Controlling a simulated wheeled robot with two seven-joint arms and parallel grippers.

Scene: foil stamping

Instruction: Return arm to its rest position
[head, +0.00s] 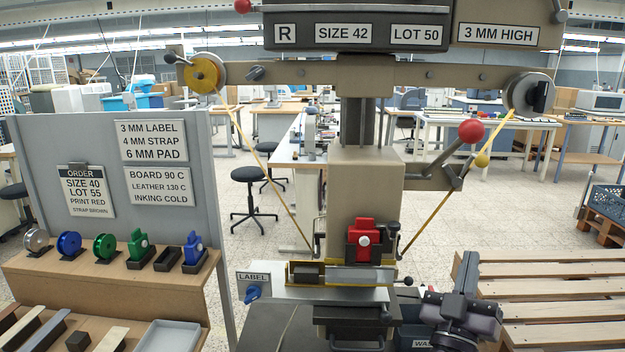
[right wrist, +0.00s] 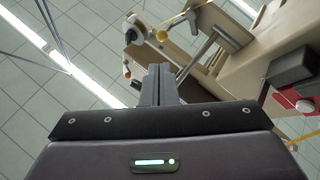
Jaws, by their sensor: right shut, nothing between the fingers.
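My right gripper (head: 468,262) is at the lower right in the head view, in front of the wooden slatted pallet and to the right of the stamping press (head: 362,190). Its fingers point up, shut and empty, apart from the press. In the right wrist view the two dark fingers (right wrist: 158,72) are together, with the press (right wrist: 240,60) beyond and to the right, at an angle. My left gripper is not in view.
The press carries a red block (head: 362,238) and a red-knobbed lever (head: 470,131). At left, a shelf (head: 110,270) holds spools and coloured blocks below a sign panel (head: 190,140). A grey tray (head: 168,337) is below. The slatted pallet (head: 545,305) lies right.

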